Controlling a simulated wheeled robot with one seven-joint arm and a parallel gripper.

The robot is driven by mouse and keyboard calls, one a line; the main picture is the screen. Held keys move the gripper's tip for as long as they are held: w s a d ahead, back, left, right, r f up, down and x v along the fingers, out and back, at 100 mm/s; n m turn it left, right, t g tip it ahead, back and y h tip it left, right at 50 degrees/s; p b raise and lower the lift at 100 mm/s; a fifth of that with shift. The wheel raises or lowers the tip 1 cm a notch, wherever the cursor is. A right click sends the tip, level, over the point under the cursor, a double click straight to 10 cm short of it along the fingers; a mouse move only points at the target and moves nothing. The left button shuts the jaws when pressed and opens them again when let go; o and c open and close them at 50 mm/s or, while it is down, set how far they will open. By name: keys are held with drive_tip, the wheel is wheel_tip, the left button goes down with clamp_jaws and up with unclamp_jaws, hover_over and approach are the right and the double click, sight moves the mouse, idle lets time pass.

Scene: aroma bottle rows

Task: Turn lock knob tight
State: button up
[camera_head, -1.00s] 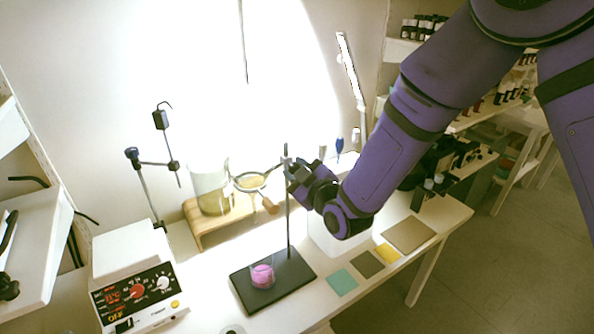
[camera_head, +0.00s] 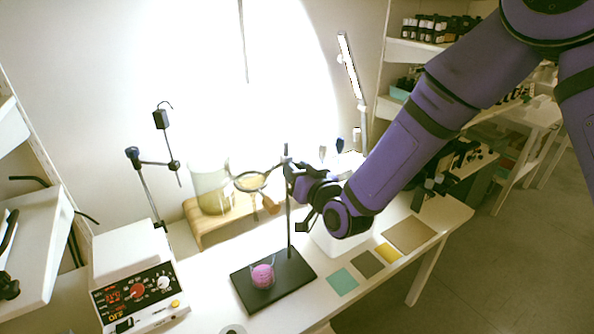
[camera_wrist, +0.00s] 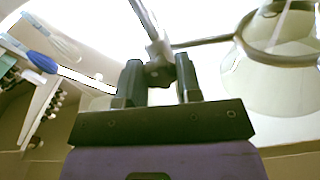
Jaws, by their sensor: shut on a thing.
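The lab stand has a thin upright rod (camera_head: 289,225) on a black base plate (camera_head: 292,272). A dark lock knob (camera_wrist: 159,72) sits at a clamp on the rod, where a round ring with a handle (camera_head: 250,181) reaches out to the left. My gripper (camera_head: 291,168) is at the clamp's height, at the right side of the rod. In the wrist view, its two black fingers (camera_wrist: 159,84) are on either side of the knob and shut on it. In the head view, my gripper hides most of the knob.
A glass beaker with a pink ball (camera_head: 262,276) stands on the base plate. A large glass jar (camera_head: 209,187) stands on a wooden riser at the back left. A white device with dials (camera_head: 137,291) is at the front left. Coloured flat squares (camera_head: 342,281) lie at the right.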

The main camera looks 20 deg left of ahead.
drive_tip(key=shift+m, duration=0.6)
drive_tip(key=o, duration=0.9)
drive_tip(key=shift+o, duration=0.2)
drive_tip(key=v, duration=1.1)
